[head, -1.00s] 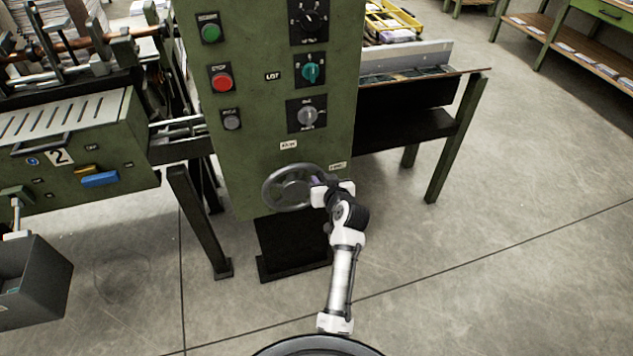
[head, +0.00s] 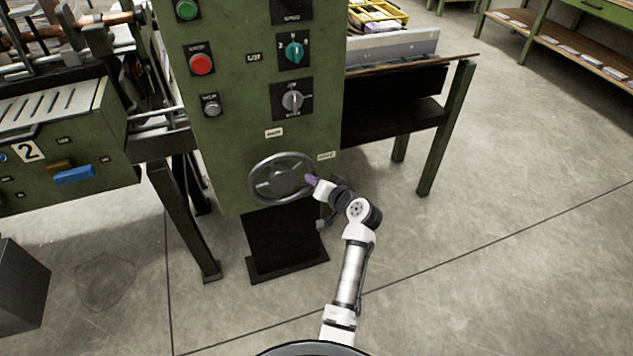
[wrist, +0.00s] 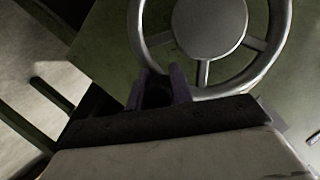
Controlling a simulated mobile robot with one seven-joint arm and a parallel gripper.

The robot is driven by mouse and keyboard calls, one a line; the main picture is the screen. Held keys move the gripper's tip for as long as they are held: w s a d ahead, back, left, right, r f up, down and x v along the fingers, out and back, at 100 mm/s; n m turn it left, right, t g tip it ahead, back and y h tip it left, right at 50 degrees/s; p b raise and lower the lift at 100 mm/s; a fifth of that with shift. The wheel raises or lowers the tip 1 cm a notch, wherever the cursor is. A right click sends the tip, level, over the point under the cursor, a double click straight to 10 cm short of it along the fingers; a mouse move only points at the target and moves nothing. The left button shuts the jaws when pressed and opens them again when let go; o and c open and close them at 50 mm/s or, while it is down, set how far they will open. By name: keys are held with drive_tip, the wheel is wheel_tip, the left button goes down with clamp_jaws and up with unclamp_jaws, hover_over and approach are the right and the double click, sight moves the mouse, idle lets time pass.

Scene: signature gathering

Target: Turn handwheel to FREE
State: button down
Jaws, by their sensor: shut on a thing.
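The handwheel (head: 283,184) is a grey round wheel with spokes and a hub, low on the front of the green machine cabinet. In the wrist view its hub (wrist: 208,25) and lower rim fill the top. My gripper (head: 311,181) is at the wheel's right-hand rim in the head view. Its purple fingers (wrist: 165,84) stand on either side of the rim in the wrist view, shut on it. Two small pale labels sit above the wheel, one at top centre (head: 274,133) and one at upper right (head: 327,155). Their lettering is too small to read surely.
Above the wheel are a grey knob (head: 292,100), a teal knob (head: 293,53) and a red button (head: 201,64). A dark pedestal (head: 285,245) stands below. A green-legged table (head: 445,130) is at the right. The floor at right front is clear.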

drive_tip(key=shift+w+a+f, duration=0.1)
drive_tip(key=shift+a+f, duration=0.05)
drive_tip(key=shift+a, duration=0.2)
drive_tip(key=c, duration=1.2)
unclamp_jaws()
drive_tip(key=shift+f, duration=0.15)
drive_tip(key=shift+c, duration=0.2)
drive_tip(key=b+v, duration=0.1)
drive_tip(key=v, duration=1.3)
drive_tip(key=shift+w, duration=0.15)
